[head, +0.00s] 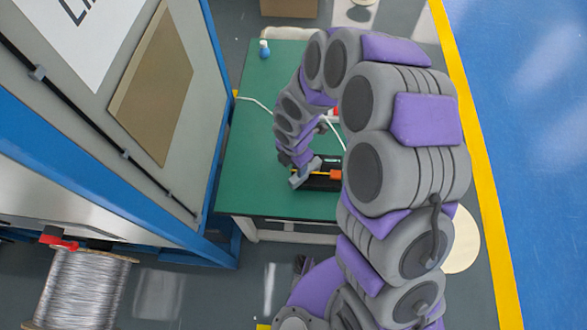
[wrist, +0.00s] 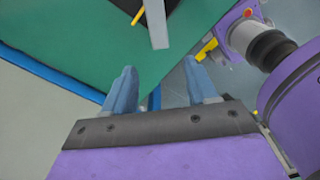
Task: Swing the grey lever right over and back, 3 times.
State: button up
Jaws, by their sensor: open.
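The grey lever (wrist: 156,22) shows at the top of the wrist view as a flat grey bar, beyond my fingertips and apart from them. My gripper (wrist: 159,66) is open and empty, its two blue-grey fingers spread wide with the lever's end ahead of the gap. In the head view a black device (head: 322,184) with orange and yellow parts sits near the front edge of the green table (head: 258,185). My gripper (head: 300,166) is low beside the device there, partly hidden by my arm. I cannot clearly separate lever from fingers in that view.
A tall blue-framed cabinet (head: 207,120) stands close on the left of the table. A blue-and-white object (head: 264,48) and a pale cable (head: 255,101) lie on the table. A wire spool (head: 82,290) stands at lower left. The table's left part is mostly clear.

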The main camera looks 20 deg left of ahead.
jog(key=shift+r, duration=2.45)
jog(key=s+d+r+m+h+b, duration=0.1)
jog(key=s+d+r+m+b, duration=0.15)
jog(key=d+r+m, duration=0.5)
jog(key=s+d+r+m+b, duration=0.1)
jog(key=s+d+r+m, duration=0.3)
jog(key=d+m, duration=0.65)
jog(key=s+d+r+m+g+b, duration=0.1)
jog(key=s+d+r+m, duration=0.1)
jog(key=s+d+m, duration=0.2)
jog(key=s+d+r+m+y+b, duration=0.1)
jog(key=s+d+r+m+b, duration=0.1)
jog(key=s+d+m, duration=0.3)
jog(key=s+m, duration=0.3)
jog(key=s, duration=0.1)
jog(key=shift+s+g, duration=0.4)
